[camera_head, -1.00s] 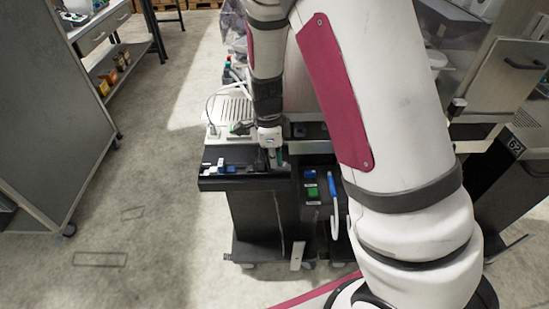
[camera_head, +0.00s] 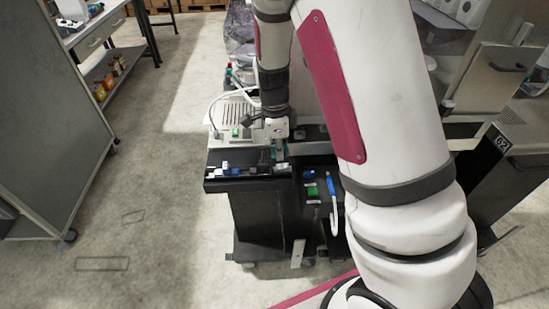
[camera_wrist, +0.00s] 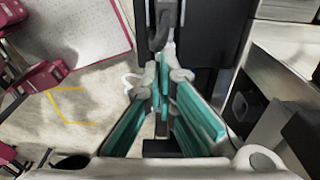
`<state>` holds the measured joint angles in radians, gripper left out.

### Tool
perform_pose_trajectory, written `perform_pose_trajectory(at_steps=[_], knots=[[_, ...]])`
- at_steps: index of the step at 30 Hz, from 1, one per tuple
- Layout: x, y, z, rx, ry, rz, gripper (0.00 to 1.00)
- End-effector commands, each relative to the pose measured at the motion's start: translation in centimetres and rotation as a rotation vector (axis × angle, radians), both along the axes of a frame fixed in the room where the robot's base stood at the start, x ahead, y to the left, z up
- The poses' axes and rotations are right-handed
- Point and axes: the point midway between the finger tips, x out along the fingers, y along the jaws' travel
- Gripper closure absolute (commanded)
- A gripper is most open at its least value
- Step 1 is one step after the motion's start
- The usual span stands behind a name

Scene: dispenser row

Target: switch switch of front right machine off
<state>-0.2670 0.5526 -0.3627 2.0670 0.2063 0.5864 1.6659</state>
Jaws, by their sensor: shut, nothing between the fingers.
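My gripper (camera_head: 279,152) is shut and empty. It points down just above the black front part of a machine (camera_head: 262,222). In the wrist view its teal-padded fingers (camera_wrist: 163,75) come together in front of a dark surface. A green switch (camera_head: 313,190) with a blue one (camera_head: 309,174) above it sits on a dark panel right of the gripper. Another small green part (camera_head: 236,132) shows on a pale ribbed machine top (camera_head: 228,115) behind. I cannot tell which is the named switch or whether it is on. My arm hides much of the right side.
Small blue and white items (camera_head: 232,170) lie along the black ledge left of my gripper. A blue-and-white handle (camera_head: 331,195) hangs right of the green switch. A grey cabinet (camera_head: 50,130) stands at the left, with open floor (camera_head: 150,210) between.

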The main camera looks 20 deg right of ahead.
Motion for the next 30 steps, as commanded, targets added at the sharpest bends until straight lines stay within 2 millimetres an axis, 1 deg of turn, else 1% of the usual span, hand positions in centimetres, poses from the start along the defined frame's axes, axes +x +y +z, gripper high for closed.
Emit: perform_pose_trajectory(at_steps=[1, 5, 9, 15, 21, 30], knots=[[0.1, 0.2, 1.0, 0.0, -0.005, 0.001, 1.0], [0.3, 0.4, 3.2, 0.001, -0.007, 0.004, 1.0], [0.4, 0.6, 5.7, 0.002, -0.008, 0.004, 1.0], [0.5, 0.9, 8.7, 0.002, -0.007, 0.003, 1.0], [0.4, 0.9, 9.9, 0.002, -0.005, 0.002, 1.0], [0.4, 0.9, 9.9, 0.001, -0.003, 0.002, 1.0]])
